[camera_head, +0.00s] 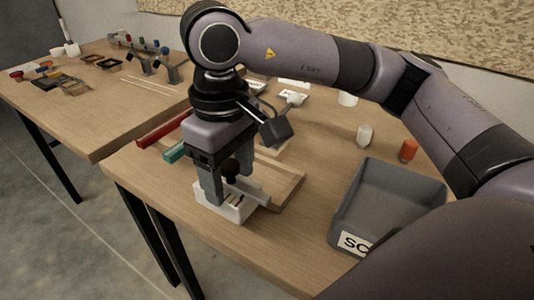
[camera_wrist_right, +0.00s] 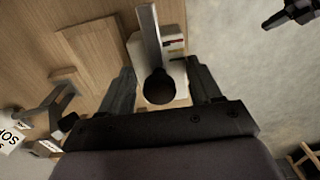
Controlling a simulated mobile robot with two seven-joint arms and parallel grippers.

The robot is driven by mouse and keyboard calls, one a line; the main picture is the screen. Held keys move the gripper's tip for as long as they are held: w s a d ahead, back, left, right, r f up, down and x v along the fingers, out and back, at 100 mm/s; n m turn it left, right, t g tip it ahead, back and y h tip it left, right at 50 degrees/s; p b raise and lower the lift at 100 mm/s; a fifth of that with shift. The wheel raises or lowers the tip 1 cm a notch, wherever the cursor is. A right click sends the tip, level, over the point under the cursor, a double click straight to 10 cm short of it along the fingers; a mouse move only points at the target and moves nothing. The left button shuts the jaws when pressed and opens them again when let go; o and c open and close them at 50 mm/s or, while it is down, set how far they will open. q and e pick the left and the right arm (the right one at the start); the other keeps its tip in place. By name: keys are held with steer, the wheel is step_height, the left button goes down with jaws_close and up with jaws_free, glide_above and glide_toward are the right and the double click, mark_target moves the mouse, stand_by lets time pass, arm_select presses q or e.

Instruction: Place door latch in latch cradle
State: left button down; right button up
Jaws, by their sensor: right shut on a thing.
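The door latch has a grey metal bar (camera_head: 250,191) and a round black knob (camera_head: 231,167). My right gripper (camera_head: 229,188) points down over the near edge of the table and is shut on the door latch. In the right wrist view the knob (camera_wrist_right: 160,87) lies between the fingers and the bar (camera_wrist_right: 150,35) runs away from it. A white block (camera_head: 232,213), which looks like the latch cradle, is right under the latch. The fingers hide part of it, and I cannot tell whether the latch is seated. My left gripper is out of view.
A wooden board (camera_head: 287,187) lies beside the white block. A grey bin (camera_head: 345,215) stands to the right, with a white cup (camera_head: 364,136) and an orange one (camera_head: 408,150) behind it. Red (camera_head: 160,131) and teal (camera_head: 174,152) bars lie left of my gripper.

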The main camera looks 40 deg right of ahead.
steer(key=shift+w+d+f+p, duration=0.1)
steer(key=shift+w+d+f, duration=0.55)
steer(key=shift+d, duration=0.95)
steer(key=shift+w+d+f+p, duration=0.15)
steer(key=shift+w+d+f, duration=0.5)
steer(key=shift+d, duration=0.95)
steer(key=shift+w+d+f+p, duration=0.1)
steer(key=shift+w+d+f, duration=0.55)
steer(key=shift+d, duration=0.95)
steer(key=o, duration=1.5)
steer(key=shift+c, duration=0.2)
step_height(320, 180, up, 12)
steer(key=shift+r+p, duration=0.2)
steer(key=shift+p, duration=0.25)
